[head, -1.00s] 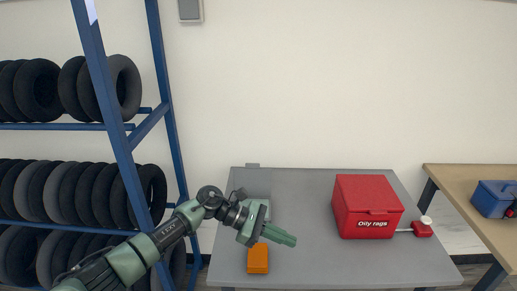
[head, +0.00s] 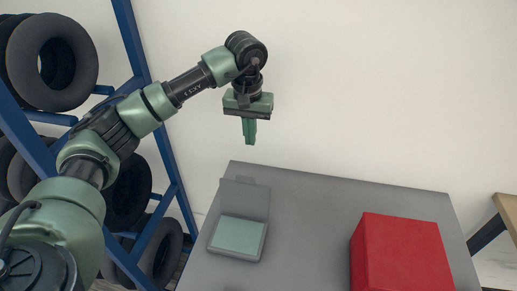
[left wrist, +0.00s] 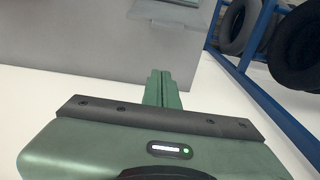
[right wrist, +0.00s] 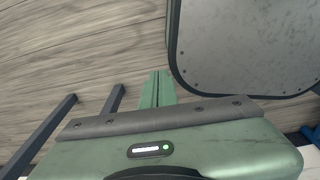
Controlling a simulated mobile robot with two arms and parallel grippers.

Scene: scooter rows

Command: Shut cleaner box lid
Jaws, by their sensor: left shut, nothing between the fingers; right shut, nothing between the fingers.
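The cleaner box (head: 236,237) is a small grey box with a pale green top surface inside it, on the left part of the grey table. Its grey lid (head: 244,197) stands raised at the back edge, so the box is open. Part of the box also shows at the top of the left wrist view (left wrist: 170,10). My left gripper (head: 249,143) is shut and empty, pointing down in the air above and behind the box, apart from the lid. My right gripper (right wrist: 158,75) is shut and empty above the floor, seen only in the right wrist view.
A red box (head: 398,250) stands on the right of the grey table (head: 310,210), with clear surface between it and the cleaner box. A blue rack (head: 150,85) with tyres (head: 52,62) stands close on the left. A wooden table edge (head: 507,212) shows at the right.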

